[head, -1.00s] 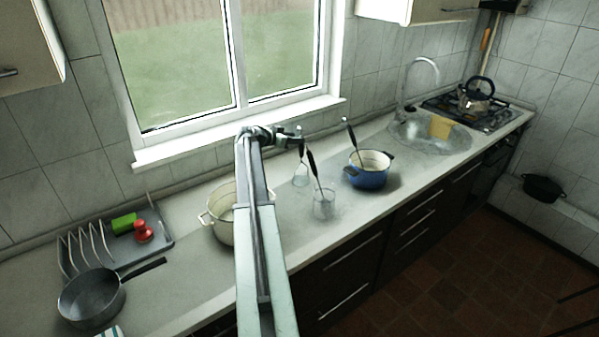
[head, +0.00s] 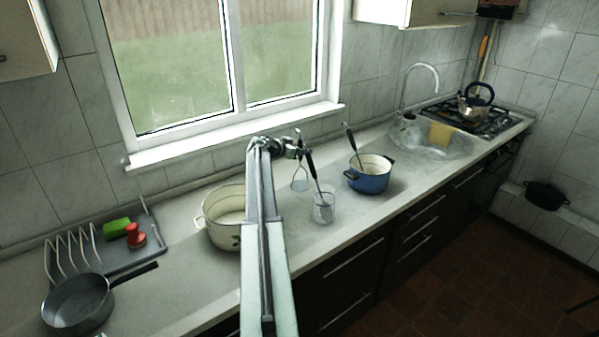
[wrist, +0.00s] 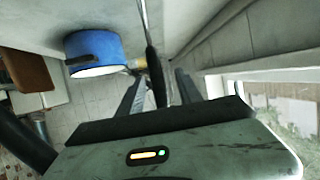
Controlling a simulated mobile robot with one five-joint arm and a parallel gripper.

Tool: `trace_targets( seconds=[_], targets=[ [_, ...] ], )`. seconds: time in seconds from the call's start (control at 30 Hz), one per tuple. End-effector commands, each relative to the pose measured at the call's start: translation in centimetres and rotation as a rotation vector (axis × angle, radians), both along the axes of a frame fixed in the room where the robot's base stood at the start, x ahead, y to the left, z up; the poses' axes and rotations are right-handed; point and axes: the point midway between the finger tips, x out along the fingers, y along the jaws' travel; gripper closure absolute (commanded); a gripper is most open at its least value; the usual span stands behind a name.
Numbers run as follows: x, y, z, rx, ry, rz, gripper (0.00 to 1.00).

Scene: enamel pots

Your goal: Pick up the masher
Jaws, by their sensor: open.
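The masher (head: 300,183) has a wire head low near the counter and a dark handle rising above it. It stands upright behind the glass, between the cream pot and the blue pot. My gripper (head: 297,149) is open at the masher's handle in the head view. In the wrist view, my gripper (wrist: 157,92) has its two dark fingers apart, with a black handle and thin metal shaft between them, which looks like the masher (wrist: 153,68). I cannot tell whether either finger touches it.
A glass (head: 323,208) holding a dark-handled utensil stands just in front. The blue pot (head: 370,181), with another utensil in it, is to the right. The cream pot (head: 222,232) is to the left. The window wall is behind. Clear counter lies along the front edge.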

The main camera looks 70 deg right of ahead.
Motion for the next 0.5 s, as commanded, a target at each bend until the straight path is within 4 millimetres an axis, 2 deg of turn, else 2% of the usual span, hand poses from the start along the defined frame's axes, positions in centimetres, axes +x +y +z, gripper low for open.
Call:
trace_targets(
  seconds=[0.03, 0.1, 0.3, 0.33, 0.47, 0.5],
  targets=[
    [-0.33, -1.0, -0.78, 0.0, 0.0, -0.002, 0.58],
    [-0.64, -1.64, -0.98, 0.0, 0.0, -0.001, 0.58],
    [-0.7, -1.64, -0.78, 0.0, 0.0, 0.001, 0.58],
    [-0.69, -1.64, -0.78, 0.0, 0.0, 0.001, 0.64],
    [-0.68, -1.62, -0.78, 0.0, 0.0, 0.001, 1.0],
    [-0.66, -1.62, -0.78, 0.0, 0.0, 0.001, 1.0]
  ],
)
